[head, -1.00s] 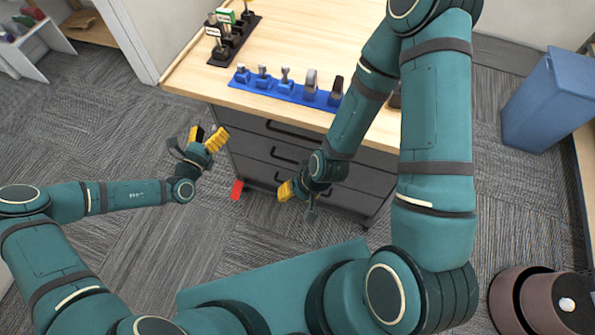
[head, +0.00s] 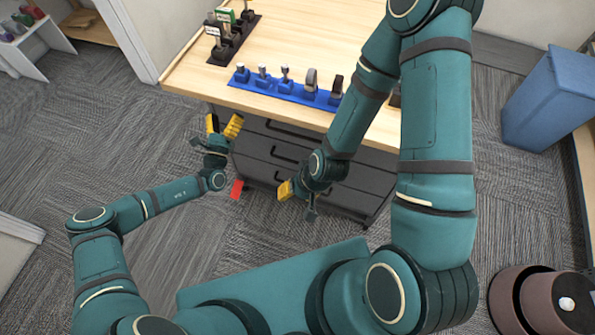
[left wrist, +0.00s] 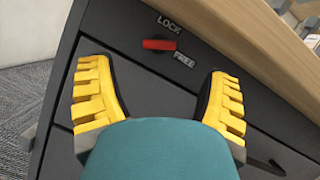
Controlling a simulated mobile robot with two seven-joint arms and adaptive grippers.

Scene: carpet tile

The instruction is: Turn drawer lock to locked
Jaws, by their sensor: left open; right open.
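The drawer lock is a red knob (left wrist: 159,44) on the dark cabinet front, just under the wooden top. It lies level in the left wrist view, between the printed words LOCK (left wrist: 169,24) and FREE (left wrist: 184,60). I cannot tell which word it points at. My left gripper (left wrist: 157,72) is open, its yellow fingers either side of and short of the knob, touching nothing I can see. In the head view my left gripper (head: 222,124) is at the cabinet's (head: 275,150) upper left front corner, where the knob is hidden. My right gripper (head: 297,202) is open and empty before the lower drawers.
On the wooden top (head: 310,40) stand a blue rack (head: 270,88) with several holders and a black rack (head: 232,42). A blue bin (head: 550,100) stands at right. The carpet at left is free.

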